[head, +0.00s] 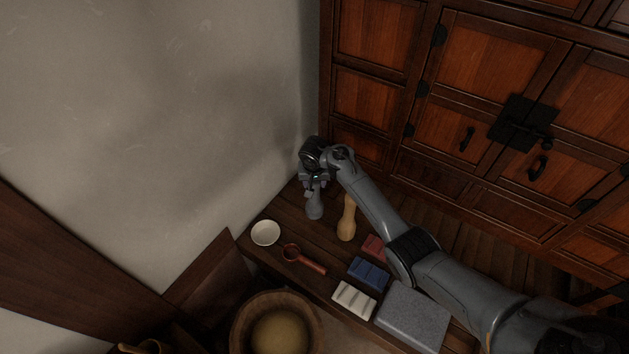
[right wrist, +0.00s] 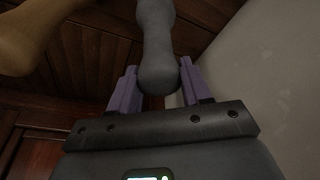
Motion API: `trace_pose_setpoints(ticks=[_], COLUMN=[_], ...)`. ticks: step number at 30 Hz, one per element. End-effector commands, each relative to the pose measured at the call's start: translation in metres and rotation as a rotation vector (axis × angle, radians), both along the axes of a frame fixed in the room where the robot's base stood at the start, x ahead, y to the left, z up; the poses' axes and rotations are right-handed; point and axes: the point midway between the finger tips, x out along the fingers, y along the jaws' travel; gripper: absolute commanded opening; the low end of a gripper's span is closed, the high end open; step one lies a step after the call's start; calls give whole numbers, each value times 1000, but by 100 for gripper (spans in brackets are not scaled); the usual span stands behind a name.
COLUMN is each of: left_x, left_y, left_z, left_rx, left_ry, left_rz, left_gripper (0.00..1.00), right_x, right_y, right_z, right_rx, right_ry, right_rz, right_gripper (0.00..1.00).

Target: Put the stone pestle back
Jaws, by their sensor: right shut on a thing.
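The grey stone pestle (head: 314,209) is upright at the far corner of the wooden bench, near the wall. My right gripper (head: 314,190) is above it, shut on its upper end. In the right wrist view the pestle (right wrist: 156,45) runs out from between the two purple fingers of the gripper (right wrist: 157,88), its rounded end between them. I cannot tell whether the pestle's lower end touches the bench. My left gripper is not in view.
A wooden pestle (head: 347,218) stands just right of it. A white dish (head: 265,233), red ladle (head: 303,259), red block (head: 374,246), blue block (head: 368,273), white block (head: 354,300) and grey slab (head: 413,315) occupy the bench (head: 327,245). A cabinet (head: 480,100) stands behind; a basket (head: 240,333) is in front.

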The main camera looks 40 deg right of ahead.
Motion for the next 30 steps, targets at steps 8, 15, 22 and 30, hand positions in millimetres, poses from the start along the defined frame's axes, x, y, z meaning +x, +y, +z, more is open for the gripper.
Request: trace_pose_setpoints(ticks=[8,15,22,30], left_x=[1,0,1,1], left_y=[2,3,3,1], left_z=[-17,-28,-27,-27], left_rx=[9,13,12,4], left_ry=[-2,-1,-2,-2], left_rz=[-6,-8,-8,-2], left_gripper=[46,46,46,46], right_x=[1,2,2,0], right_y=[-1,-1,0,0], right_z=[-26,-45,-44,-50], right_rx=[-1,-1,0,0], right_ry=[-5,-7,-7,-1], right_rz=[-1,-1,-1,0], right_gripper=[6,6,6,59])
